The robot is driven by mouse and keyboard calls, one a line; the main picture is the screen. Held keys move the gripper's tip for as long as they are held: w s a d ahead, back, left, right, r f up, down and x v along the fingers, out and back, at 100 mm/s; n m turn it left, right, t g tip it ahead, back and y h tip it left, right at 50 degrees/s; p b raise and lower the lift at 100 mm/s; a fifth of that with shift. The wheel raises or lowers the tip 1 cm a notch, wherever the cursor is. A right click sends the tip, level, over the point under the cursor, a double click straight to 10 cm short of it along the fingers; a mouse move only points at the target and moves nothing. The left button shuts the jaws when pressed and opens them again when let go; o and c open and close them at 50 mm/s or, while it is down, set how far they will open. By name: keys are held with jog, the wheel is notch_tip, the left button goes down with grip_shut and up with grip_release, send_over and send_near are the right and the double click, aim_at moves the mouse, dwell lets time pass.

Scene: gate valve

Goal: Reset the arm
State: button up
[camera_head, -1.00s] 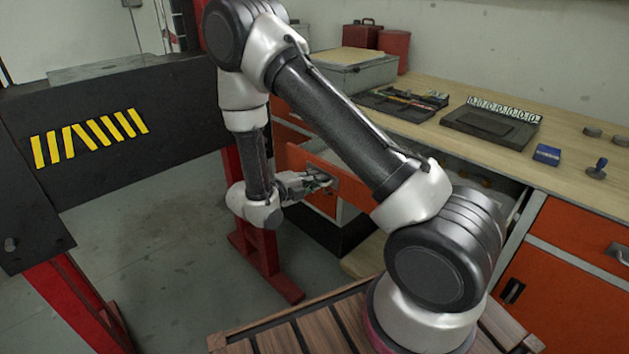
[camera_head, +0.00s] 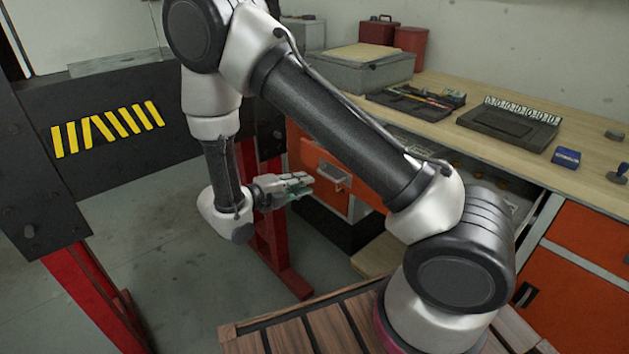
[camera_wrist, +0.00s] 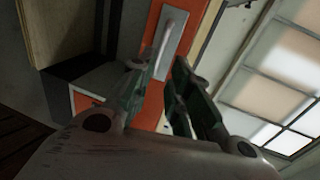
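My gripper (camera_head: 308,185) is at the end of my bent arm, in the middle of the head view. It is empty, in front of and just left of an orange drawer front (camera_head: 312,158) with a metal handle (camera_head: 336,173). A small gap shows between gripper and handle. In the wrist view the two fingers of my gripper (camera_wrist: 163,75) stand apart with the orange front (camera_wrist: 153,30) visible between them. The metal handle (camera_wrist: 168,38) lies beyond the fingertips. The drawer is pulled out from the bench.
A dark panel with yellow stripes (camera_head: 108,130) and red posts (camera_head: 85,300) stands left. Grey floor is open between.

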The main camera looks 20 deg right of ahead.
jog(key=shift+s+a+r, duration=0.15)
jog(key=shift+s+a, duration=0.1)
jog(key=shift+a, duration=0.35)
jog(key=s+d+r+m+g+y, duration=0.2)
jog(key=s+d+m+g, duration=0.15)
jog(key=s+m, duration=0.45)
jog(key=s+d+r+m+g+y, duration=0.25)
jog(key=s+m+g, duration=0.2)
jog(key=m, duration=0.85)
jog(key=s+d+r+m+t+y, duration=0.2)
jog(key=s+d+r+m+y, duration=0.1)
jog(key=r+m, duration=0.3)
jog(key=s+d+r+m+t+y, duration=0.2)
jog(key=s+r+m, duration=0.3)
jog(key=r, duration=0.3)
jog(key=s+d+r+m+t+y, duration=0.3)
jog(key=s+d+r+m+y, duration=0.1)
jog(key=r+m, duration=0.3)
jog(key=shift+r+m+y, duration=0.2)
jog(key=shift+m+y, duration=0.3)
jog(key=shift+y, duration=0.05)
